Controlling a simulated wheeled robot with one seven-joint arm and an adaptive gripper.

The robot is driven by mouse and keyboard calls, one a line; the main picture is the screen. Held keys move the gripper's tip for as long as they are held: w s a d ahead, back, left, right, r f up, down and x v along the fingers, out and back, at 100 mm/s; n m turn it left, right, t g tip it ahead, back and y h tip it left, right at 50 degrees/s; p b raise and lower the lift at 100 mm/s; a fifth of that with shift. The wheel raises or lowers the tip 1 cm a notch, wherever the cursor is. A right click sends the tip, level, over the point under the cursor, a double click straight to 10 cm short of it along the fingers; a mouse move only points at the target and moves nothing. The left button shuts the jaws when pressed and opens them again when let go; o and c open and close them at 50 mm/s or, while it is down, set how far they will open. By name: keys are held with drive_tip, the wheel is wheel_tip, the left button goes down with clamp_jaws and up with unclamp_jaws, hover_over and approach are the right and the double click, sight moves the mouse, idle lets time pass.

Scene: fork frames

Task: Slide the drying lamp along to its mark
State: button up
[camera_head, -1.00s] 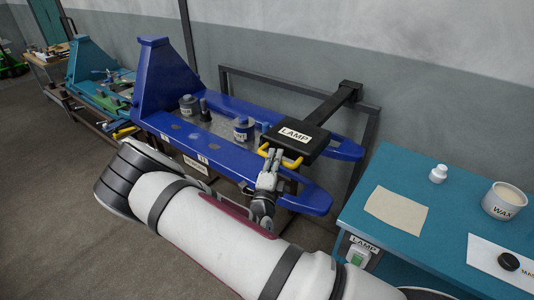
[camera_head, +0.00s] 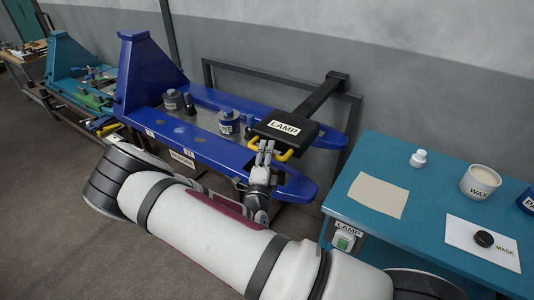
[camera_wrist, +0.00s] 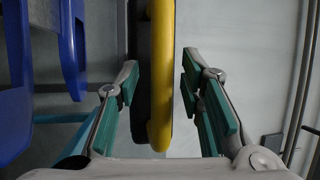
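The drying lamp is a flat black head (camera_head: 311,132) with a white LAMP label, on a black arm (camera_head: 319,97) from a wall-side rail. It hangs over the right part of the blue bench (camera_head: 209,148). A yellow handle (camera_head: 287,154) runs along its front edge. My gripper (camera_head: 265,148) is at the handle's left part. In the wrist view, the yellow handle (camera_wrist: 161,75) passes between my two green-padded fingers (camera_wrist: 160,108), with a gap on each side. The fingers stand open around it. I cannot make out the lamp's mark.
Grey-blue pots (camera_head: 228,121) stand on the bench left of the lamp. A teal table (camera_head: 411,172) at right holds a cloth (camera_head: 378,195), a white bottle (camera_head: 418,158), a wax tub (camera_head: 480,182) and a white sheet (camera_head: 465,252). A green LAMP switch (camera_head: 343,241) is on its front.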

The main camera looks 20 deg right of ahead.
drive_tip(key=v, duration=1.2)
drive_tip(key=shift+r, duration=0.15)
